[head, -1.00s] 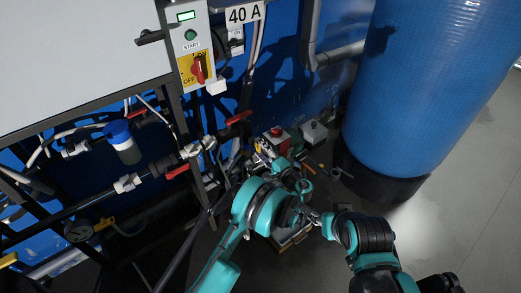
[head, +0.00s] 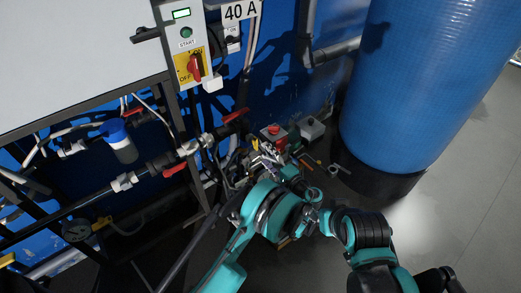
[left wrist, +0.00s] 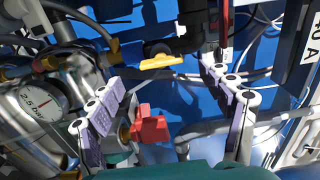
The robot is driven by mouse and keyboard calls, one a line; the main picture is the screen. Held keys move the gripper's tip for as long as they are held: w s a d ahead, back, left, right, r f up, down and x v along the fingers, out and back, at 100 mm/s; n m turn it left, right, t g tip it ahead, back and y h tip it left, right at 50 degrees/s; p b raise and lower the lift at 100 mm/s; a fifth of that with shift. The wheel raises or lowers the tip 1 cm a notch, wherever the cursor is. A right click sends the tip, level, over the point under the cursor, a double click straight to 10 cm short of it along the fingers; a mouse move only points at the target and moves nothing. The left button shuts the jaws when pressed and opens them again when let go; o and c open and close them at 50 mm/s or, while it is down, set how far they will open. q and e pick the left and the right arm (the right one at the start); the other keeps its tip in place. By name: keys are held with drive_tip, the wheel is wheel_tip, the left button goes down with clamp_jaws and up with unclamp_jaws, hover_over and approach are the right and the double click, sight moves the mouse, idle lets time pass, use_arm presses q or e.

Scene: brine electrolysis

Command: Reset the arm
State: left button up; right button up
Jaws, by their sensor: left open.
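My left arm comes in low in the head view, and its gripper (head: 263,162) is small and dark against the clutter near the floor. In the left wrist view the left gripper (left wrist: 168,110) is open, with its purple-padded fingers wide apart and nothing held. A red valve handle (left wrist: 150,125) shows between the fingers, with no clear contact. A yellow handle (left wrist: 160,62) lies beyond it. My right arm shows at lower right in the head view; its gripper's jaws cannot be made out.
A cabinet with a red rotary switch (head: 195,67) stands at upper left. Pipes with red-handled valves (head: 174,170) and a blue-capped filter (head: 122,140) run below it. A large blue tank (head: 420,90) stands at right. A pressure gauge (left wrist: 42,103) is left of my fingers. Floor at far right is clear.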

use_arm(q)
drive_tip(key=shift+s+d, duration=0.45)
drive_tip(key=shift+s, duration=0.15)
drive_tip(key=a+r+n+g+h, duration=0.2)
drive_tip(key=a+r+g, duration=0.1)
drive_tip(key=a+r, duration=0.55)
drive_tip(key=s+a+r+n+g+h, duration=0.25)
drive_tip(key=s+a+r, duration=0.35)
drive_tip(key=a, duration=0.4)
drive_tip(key=s+a+n+g+h, duration=0.1)
drive_tip(key=s+a+n+h, duration=0.1)
drive_tip(key=s, duration=1)
drive_tip(key=s+a+n+g+h, duration=0.1)
drive_tip(key=s+n+h, duration=0.3)
drive_tip(key=s, duration=0.9)
drive_tip(key=shift+a+f, duration=0.25)
drive_tip(key=shift+a, duration=0.5)
